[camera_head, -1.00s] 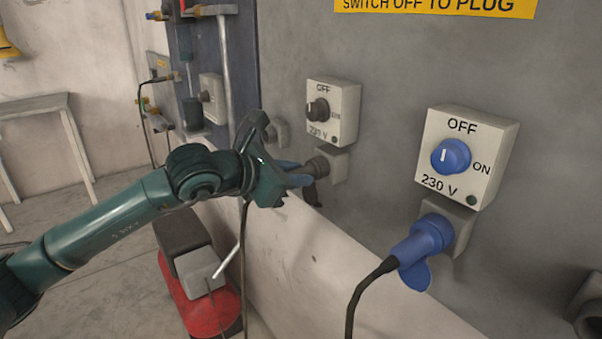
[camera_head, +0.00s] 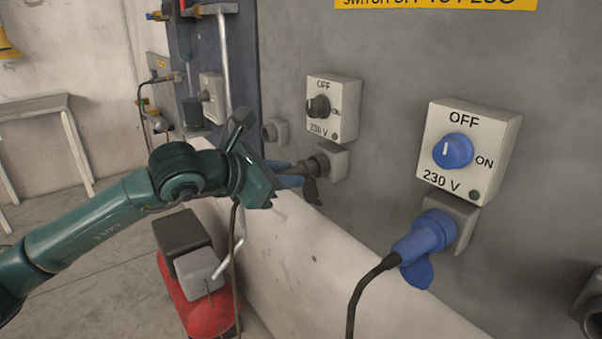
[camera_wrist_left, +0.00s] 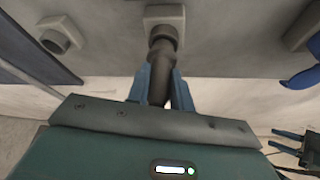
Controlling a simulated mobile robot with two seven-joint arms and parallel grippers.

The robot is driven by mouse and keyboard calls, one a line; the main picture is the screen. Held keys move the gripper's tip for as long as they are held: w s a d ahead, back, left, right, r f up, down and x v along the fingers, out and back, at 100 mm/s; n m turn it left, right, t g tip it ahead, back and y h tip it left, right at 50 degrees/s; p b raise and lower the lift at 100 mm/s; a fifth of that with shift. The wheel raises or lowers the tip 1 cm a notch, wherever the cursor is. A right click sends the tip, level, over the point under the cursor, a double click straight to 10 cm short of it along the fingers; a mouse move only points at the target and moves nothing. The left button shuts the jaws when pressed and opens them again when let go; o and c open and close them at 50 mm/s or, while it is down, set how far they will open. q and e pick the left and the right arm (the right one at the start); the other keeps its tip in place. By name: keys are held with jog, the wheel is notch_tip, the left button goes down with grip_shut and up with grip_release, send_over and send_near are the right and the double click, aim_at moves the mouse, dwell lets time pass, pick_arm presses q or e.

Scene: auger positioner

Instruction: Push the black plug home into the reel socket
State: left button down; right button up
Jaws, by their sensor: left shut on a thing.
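The reel socket (camera_head: 336,162) is a grey box under the middle switch box. It also shows at the top of the left wrist view (camera_wrist_left: 165,13). My left gripper (camera_head: 290,181) is shut on the black plug (camera_wrist_left: 159,82), its blue fingers on either side of it. The plug points at the socket and its front end meets the socket mouth. How deep it sits I cannot tell. Part of the plug is hidden by the fingers. My right gripper (camera_wrist_left: 271,138) shows at the lower right of the left wrist view, its blue fingers apart and empty.
A switch box (camera_head: 333,106) with a black knob at OFF is above the socket. To the right, a blue plug (camera_head: 420,240) hangs in another socket under a blue-knob switch (camera_head: 466,150). A pale ledge (camera_head: 300,255) runs below. A red machine (camera_head: 197,296) stands lower left.

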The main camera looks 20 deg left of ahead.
pick_arm(q)
jog(key=shift+s+a+b, duration=0.8)
jog(key=shift+s+b, duration=0.05)
jog(key=shift+s, duration=0.25)
jog(key=shift+s+a+r, duration=0.1)
